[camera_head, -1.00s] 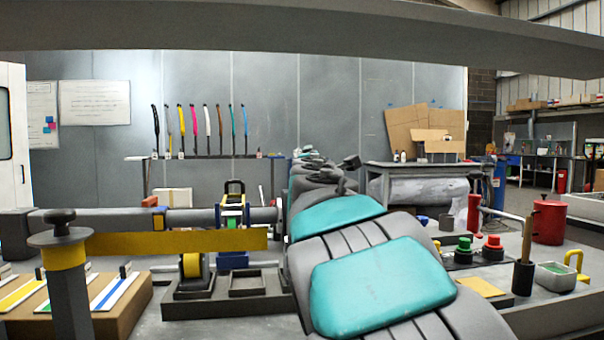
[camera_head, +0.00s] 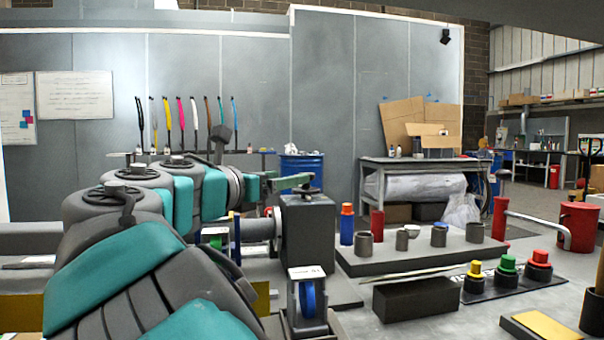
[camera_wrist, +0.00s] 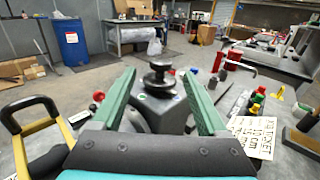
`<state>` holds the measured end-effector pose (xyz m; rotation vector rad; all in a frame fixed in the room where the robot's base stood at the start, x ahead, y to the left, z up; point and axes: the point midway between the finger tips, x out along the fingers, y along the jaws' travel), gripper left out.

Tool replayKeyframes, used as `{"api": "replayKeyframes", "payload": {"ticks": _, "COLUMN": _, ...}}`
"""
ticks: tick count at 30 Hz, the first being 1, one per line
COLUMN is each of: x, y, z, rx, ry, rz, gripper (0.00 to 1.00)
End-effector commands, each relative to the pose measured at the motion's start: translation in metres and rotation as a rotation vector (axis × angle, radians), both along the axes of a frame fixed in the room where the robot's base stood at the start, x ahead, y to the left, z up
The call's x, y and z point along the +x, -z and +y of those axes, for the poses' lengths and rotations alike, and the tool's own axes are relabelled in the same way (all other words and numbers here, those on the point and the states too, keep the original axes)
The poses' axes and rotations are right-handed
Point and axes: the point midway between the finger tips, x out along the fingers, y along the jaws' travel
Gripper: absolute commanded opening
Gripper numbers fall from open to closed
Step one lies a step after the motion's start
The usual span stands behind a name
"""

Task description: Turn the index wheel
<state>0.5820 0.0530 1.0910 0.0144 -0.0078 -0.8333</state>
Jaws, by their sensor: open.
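A black stepped round knob (camera_wrist: 160,78) sits on a grey box (camera_wrist: 160,112); it may be the index wheel, but I cannot be sure. In the head view the box (camera_head: 308,245) stands at the centre, with the knob (camera_head: 303,191) on top. My gripper (camera_wrist: 159,73) is open, its two green fingers on either side of the knob, with gaps showing on both sides. In the head view my gripper (camera_head: 294,182) reaches the knob from the left; the far finger is mostly hidden. A blue wheel (camera_head: 308,298) stands upright in a small grey housing in front of the box.
To the right are a plate (camera_head: 400,258) with several cylinders, a black block (camera_head: 416,298), and yellow, green and red buttons (camera_head: 507,265). A red-handled lever (camera_head: 500,217) stands behind them. In the wrist view, a black-and-yellow handle (camera_wrist: 35,115) is at left.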

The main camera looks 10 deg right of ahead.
Motion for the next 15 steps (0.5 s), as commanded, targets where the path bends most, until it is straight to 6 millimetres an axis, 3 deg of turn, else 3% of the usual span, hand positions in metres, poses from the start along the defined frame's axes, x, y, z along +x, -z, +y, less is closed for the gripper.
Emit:
{"api": "replayKeyframes", "payload": {"ticks": 4, "x": 0.003, "y": 0.001, "z": -0.006, "rx": -0.012, "ry": 0.011, "rz": 0.018, "gripper": 0.76}}
{"api": "replayKeyframes", "payload": {"ticks": 15, "x": 0.040, "y": 0.002, "z": -0.047, "rx": -0.010, "ry": 0.010, "rz": 0.017, "gripper": 0.76}}
